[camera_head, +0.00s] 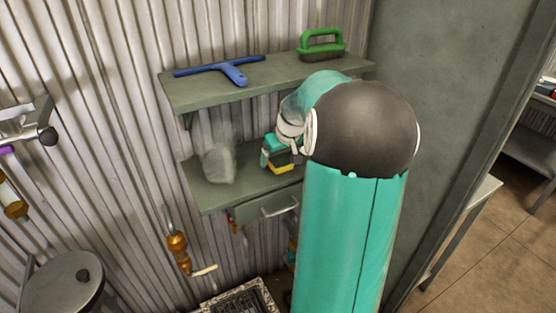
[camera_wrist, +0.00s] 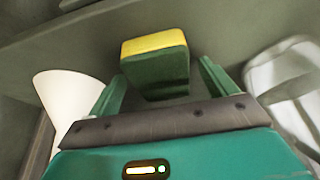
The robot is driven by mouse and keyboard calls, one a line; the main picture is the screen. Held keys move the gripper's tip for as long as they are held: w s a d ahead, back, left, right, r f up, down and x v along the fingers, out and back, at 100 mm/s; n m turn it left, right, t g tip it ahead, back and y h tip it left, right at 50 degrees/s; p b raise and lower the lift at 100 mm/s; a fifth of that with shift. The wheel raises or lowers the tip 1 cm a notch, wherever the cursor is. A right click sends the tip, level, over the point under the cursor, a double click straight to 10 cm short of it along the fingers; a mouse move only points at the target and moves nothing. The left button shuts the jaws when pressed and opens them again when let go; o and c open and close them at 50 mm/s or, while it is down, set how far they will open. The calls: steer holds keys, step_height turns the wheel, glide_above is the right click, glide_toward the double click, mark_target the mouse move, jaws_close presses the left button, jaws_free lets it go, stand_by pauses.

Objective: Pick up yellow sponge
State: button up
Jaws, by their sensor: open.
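The yellow sponge (camera_wrist: 155,43) has a yellow layer and a dark green layer. In the wrist view it is at the top middle, ahead of my gripper (camera_wrist: 162,73) and between the lines of its two green fingers. The fingers are open, with a gap visible on each side of the sponge; I cannot tell how far they reach along it. In the head view a bit of the sponge's yellow (camera_head: 281,169) shows on the lower shelf (camera_head: 215,199), beside my gripper (camera_head: 271,156). My arm hides much of that spot.
A translucent grey object (camera_head: 220,163) stands on the lower shelf, left of my gripper. The upper shelf (camera_head: 205,96) above holds a blue squeegee (camera_head: 232,71) and a green brush (camera_head: 321,45). In the wrist view a white cone-like object (camera_wrist: 68,98) is left, a pale object (camera_wrist: 285,85) right.

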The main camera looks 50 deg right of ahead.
steer(key=c, duration=1.1)
steer(key=shift+o, duration=0.2)
steer(key=shift+r, duration=0.4)
steer(key=s+a, duration=0.2)
steer(key=s, duration=0.6)
steer(key=s+a, duration=0.3)
steer(key=s, duration=0.6)
steer(key=shift+a, duration=0.25)
steer(key=shift+s+f, duration=0.1)
steer(key=o, duration=0.4)
steer(key=c, duration=0.3)
steer(key=shift+c, duration=0.2)
